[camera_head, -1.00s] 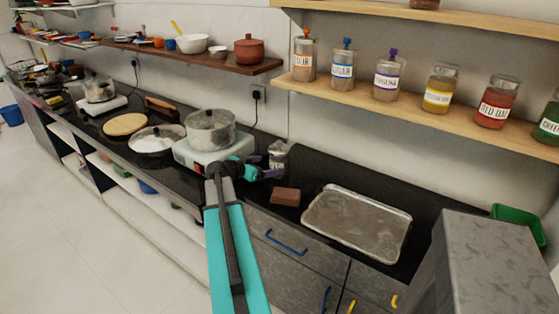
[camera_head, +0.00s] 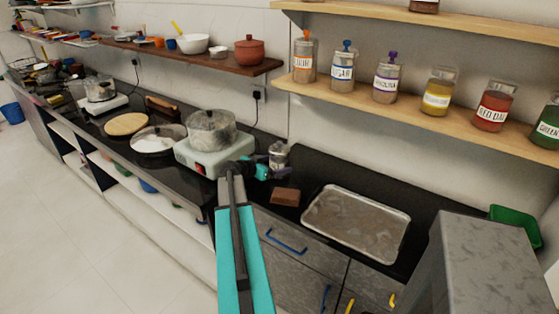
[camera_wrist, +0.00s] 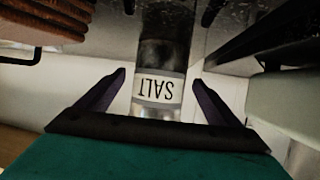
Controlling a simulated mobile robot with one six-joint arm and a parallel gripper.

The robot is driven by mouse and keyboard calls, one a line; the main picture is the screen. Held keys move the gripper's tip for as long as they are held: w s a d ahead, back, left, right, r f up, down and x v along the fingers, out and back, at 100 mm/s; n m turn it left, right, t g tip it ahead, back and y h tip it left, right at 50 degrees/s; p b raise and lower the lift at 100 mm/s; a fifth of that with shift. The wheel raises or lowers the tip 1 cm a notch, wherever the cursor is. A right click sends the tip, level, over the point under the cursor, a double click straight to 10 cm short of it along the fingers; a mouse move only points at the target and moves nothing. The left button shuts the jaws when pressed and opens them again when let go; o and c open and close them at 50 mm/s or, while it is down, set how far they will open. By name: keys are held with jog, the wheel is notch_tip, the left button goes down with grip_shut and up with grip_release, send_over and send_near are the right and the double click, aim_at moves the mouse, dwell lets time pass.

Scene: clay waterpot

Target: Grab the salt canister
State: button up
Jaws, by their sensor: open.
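The salt canister (camera_head: 279,154) is a small glass jar with a pale lid. It stands on the black counter, right of the burner. In the wrist view the canister (camera_wrist: 160,90) shows its SALT label upside down, in the middle between my fingers. My gripper (camera_head: 269,169) is beside the canister's lower part in the head view, partly hidden by its own arm. In the wrist view my gripper (camera_wrist: 159,77) is open, with one dark finger on each side of the canister and a gap at both. I cannot tell how deep the canister sits between the fingers.
A brown block (camera_head: 285,197) and a metal tray (camera_head: 357,222) lie to the right. A shelf (camera_head: 420,112) with labelled jars hangs above.

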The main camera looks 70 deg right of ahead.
aim_at(279, 142)
jog(key=shift+p+x, duration=0.45)
jog(key=shift+x, duration=1)
jog(key=shift+c, duration=0.5)
jog(key=shift+r, duration=0.1)
jog(key=c, duration=1.7)
jog(key=shift+r, duration=0.2)
jog(key=shift+c, duration=0.2)
jog(key=shift+r+b, duration=1.35)
jog(key=shift+r, duration=3.45)
